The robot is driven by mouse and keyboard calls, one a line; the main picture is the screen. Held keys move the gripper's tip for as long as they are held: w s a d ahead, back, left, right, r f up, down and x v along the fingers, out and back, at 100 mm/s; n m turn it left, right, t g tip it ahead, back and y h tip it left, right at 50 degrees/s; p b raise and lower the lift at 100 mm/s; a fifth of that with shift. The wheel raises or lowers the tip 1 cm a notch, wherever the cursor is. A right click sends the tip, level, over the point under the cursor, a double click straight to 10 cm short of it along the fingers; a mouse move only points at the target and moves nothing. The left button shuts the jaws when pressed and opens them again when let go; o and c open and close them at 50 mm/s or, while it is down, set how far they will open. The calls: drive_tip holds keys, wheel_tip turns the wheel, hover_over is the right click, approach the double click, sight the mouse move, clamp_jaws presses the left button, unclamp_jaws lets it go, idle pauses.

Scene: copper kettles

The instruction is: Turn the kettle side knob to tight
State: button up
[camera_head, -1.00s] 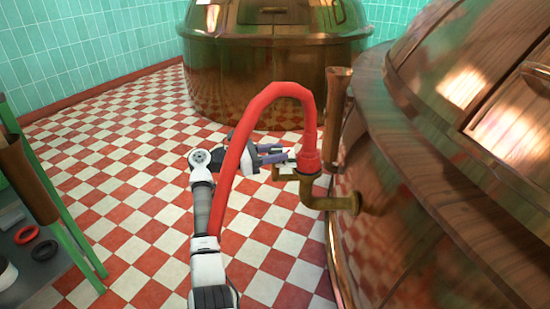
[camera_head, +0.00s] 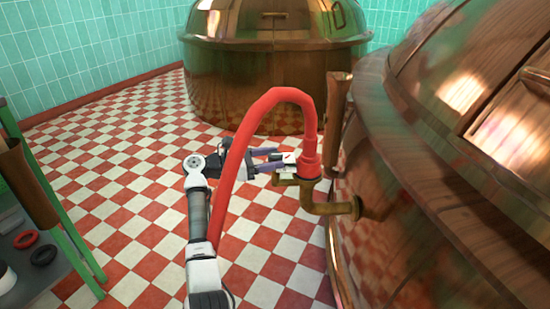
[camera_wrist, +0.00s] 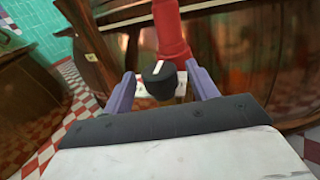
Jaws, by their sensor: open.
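The knob (camera_wrist: 157,80) is black with a white pointer line and shows in the wrist view, in front of the lower end of a red hose (camera_wrist: 172,32). A pale plate with markings shows partly behind it. My gripper (camera_wrist: 160,74) is open, with one purple finger on each side of the knob; I cannot tell whether either touches it. In the head view my gripper (camera_head: 279,158) is beside the brass valve pipe (camera_head: 325,207) of the near copper kettle (camera_head: 400,255). The knob is not clear there.
The red hose (camera_head: 285,94) arches over my gripper and partly hides my arm. A second copper kettle (camera_head: 250,80) stands at the back. A green-framed rack (camera_head: 65,225) with rings is at the left. Checkered floor is open between them.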

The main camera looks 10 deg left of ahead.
drive_tip(key=v, duration=1.2)
drive_tip(key=shift+a, duration=0.15)
drive_tip(key=shift+s, duration=0.1)
